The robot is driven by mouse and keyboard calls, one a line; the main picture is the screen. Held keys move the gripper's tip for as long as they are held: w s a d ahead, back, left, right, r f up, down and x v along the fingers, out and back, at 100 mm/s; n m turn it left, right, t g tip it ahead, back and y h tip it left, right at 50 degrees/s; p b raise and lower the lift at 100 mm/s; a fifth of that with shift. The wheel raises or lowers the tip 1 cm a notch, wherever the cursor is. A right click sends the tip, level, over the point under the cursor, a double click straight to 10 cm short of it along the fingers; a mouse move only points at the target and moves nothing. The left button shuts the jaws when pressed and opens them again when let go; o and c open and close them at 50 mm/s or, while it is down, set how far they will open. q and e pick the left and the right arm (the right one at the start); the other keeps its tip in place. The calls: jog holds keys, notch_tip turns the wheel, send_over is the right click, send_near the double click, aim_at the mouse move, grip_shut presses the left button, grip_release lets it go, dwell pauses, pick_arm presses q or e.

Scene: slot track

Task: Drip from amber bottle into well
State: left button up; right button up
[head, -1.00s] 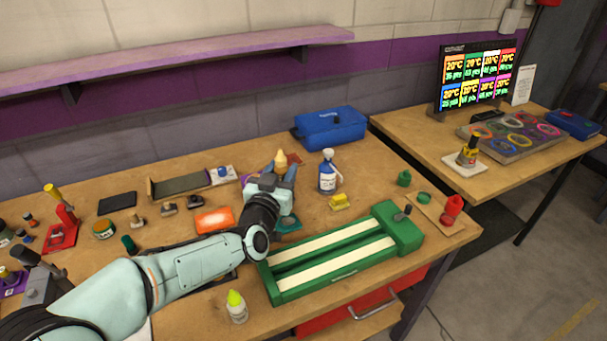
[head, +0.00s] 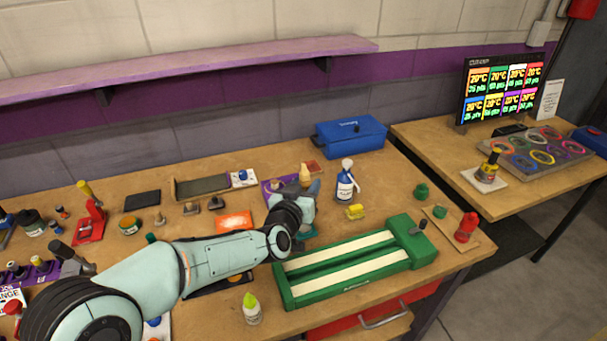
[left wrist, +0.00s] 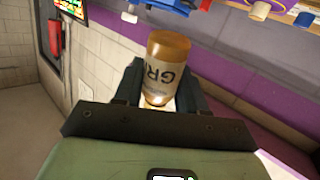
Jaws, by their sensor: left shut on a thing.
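My left gripper (head: 308,188) is shut on the amber bottle (left wrist: 165,70), at the middle-right of the bench in the head view. The bottle's pale top (head: 304,173) shows above the fingers. In the left wrist view it sits between both fingers, amber body and pale label with dark letters "GR" showing; that view is upside down. I cannot single out the well. A green block with two pale strips (head: 350,262) lies in front of the gripper. A teal piece (head: 307,230) is partly hidden below my wrist. My right gripper is not in view.
A blue box (head: 350,138) is behind. A yellow-capped bottle (head: 251,308) stands at the front edge. A red bottle (head: 466,228) is at the right corner.

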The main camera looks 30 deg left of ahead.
pick_arm(q)
jog(key=p, duration=0.1)
jog(key=f+n+g+p, duration=0.1)
jog(key=g+p, duration=0.1)
jog(key=p, duration=0.1)
jog(key=shift+s+d+f+n+h, duration=0.25)
jog(key=shift+d+f+n+h, duration=0.05)
jog(key=shift+d+f+h, duration=0.1)
jog(key=shift+f+g+p, duration=0.3)
jog(key=shift+f+g, duration=0.05)
jog(key=shift+g, duration=0.05)
jog(key=f+n+g+h+p, duration=0.1)
jog(key=f+g, duration=0.1)
jog(key=s+d+f+n+g+h+p, duration=0.1)
jog(key=f+h, duration=0.1)
jog(key=s+d+f+n+g+h+p, duration=0.1)
jog(key=g+h+p, duration=0.1)
jog(key=shift+s+d+f+n+g, duration=0.15)
jog(key=shift+d+f+n+g, duration=0.15)
jog(key=shift+f, duration=0.1)
jog(key=shift+s+d+f+n+g+h, duration=0.3)
jog(key=shift+f+n+g+h, duration=0.1)
jog(key=shift+f+g+h, duration=0.15)
jog(key=shift+f+g+h+p, duration=0.25)
jog(key=shift+g+h+p, duration=0.1)
jog(key=shift+h+p, duration=0.3)
